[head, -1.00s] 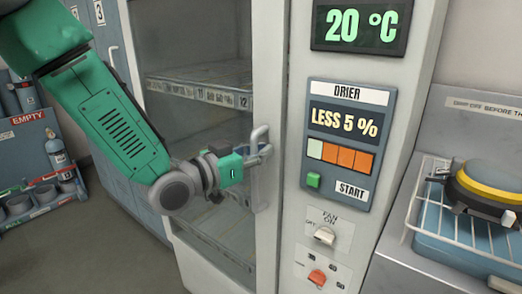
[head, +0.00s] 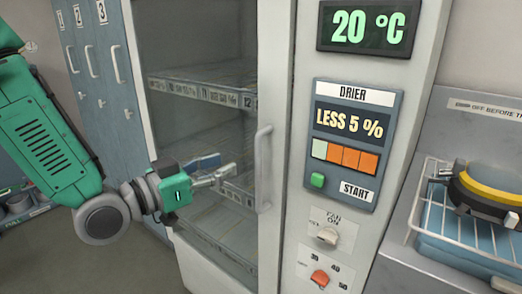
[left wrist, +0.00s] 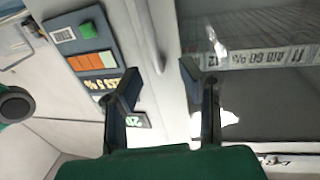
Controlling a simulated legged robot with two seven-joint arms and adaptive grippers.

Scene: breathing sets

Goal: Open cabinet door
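The drier cabinet's glass door has a pale frame (head: 273,95) and a vertical grey bar handle (head: 263,168). The door looks closed against the cabinet, with shelves visible through its glass. My left gripper (head: 222,170) is in front of the glass, left of the handle, with its fingers pointing right and apart from it. In the left wrist view my left gripper (left wrist: 160,82) has its two fingers spread, with nothing between them. The handle (left wrist: 148,35) shows beyond them there. My right gripper is not in view.
A drier panel (head: 347,142) with knobs below is right of the door. A wire rack (head: 440,215) with a yellow-topped device stands on a counter at the right. Blue numbered lockers (head: 100,85) stand at the left. The floor before them is clear.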

